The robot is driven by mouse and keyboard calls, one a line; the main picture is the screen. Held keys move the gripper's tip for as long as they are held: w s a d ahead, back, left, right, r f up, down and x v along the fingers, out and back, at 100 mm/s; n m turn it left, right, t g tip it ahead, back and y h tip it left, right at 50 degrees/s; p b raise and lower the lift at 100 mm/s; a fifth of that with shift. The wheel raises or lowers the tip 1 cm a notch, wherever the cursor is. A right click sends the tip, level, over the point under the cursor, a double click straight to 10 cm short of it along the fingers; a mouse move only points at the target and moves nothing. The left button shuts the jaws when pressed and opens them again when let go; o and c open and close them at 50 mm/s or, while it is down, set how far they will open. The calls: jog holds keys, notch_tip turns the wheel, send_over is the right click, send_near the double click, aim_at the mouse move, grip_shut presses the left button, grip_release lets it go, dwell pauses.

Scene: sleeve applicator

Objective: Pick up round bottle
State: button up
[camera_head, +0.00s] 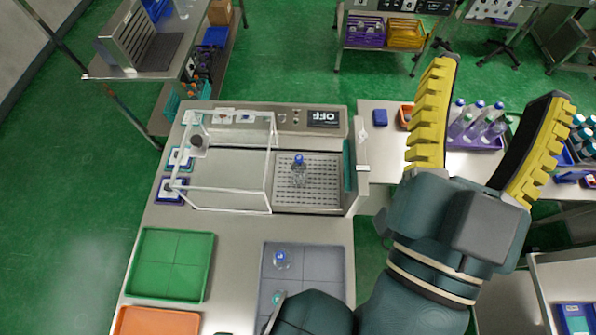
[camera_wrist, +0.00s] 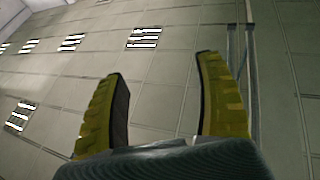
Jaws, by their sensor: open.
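My gripper (camera_head: 500,82) is open and empty, raised at the right, with its yellow fingers spread toward the top of the head view. In the wrist view, my gripper (camera_wrist: 160,68) has nothing between its fingers. A clear bottle with a blue cap (camera_head: 281,260) stands on the grey tray (camera_head: 335,262). Another blue-capped clear bottle (camera_head: 299,170) stands on the perforated plate (camera_head: 325,190) of the machine. A teal-capped item (camera_head: 277,298) on the grey tray is partly hidden by my arm. I cannot tell for sure which one is the round bottle. My gripper is far from all of them.
A clear guard with a white frame (camera_head: 222,210) stands left of the plate. A green tray (camera_head: 170,263) and an orange tray (camera_head: 155,322) are empty where visible. A purple rack of bottles (camera_head: 475,140) stands on the right table.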

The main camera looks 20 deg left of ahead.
dwell(0.4)
jog(key=o, duration=0.6)
jog(key=shift+c, duration=0.2)
